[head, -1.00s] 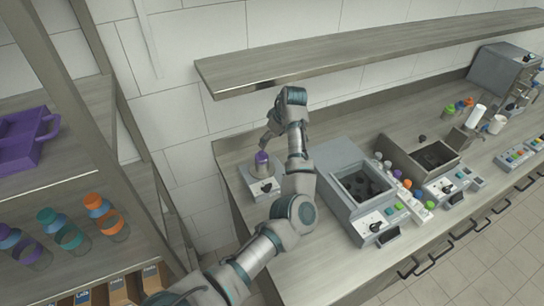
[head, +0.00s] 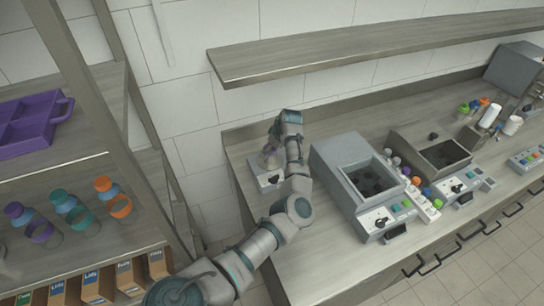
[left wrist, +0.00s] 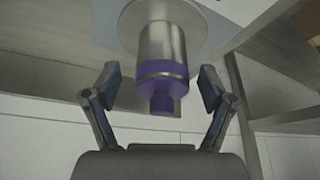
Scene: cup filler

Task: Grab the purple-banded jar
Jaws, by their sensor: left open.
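The purple-banded jar (left wrist: 162,45) shows large in the left wrist view, with a silvery body, a purple band and a purple lid. It stands on a pale round plate (left wrist: 195,22), and the view is upside down. My left gripper (left wrist: 160,88) is open, one finger on each side of the jar's lid end, with gaps on both sides. In the head view my left gripper (head: 270,150) is over the small grey machine (head: 262,182) at the counter's left end and mostly hides the jar. My right gripper is not in view.
A grey machine with a dark basin (head: 372,180) stands right of my left arm. A wooden shelf (head: 350,48) runs above the counter. The left rack holds a purple tray (head: 35,125) and several colour-banded jars (head: 75,212). The counter's front left is clear.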

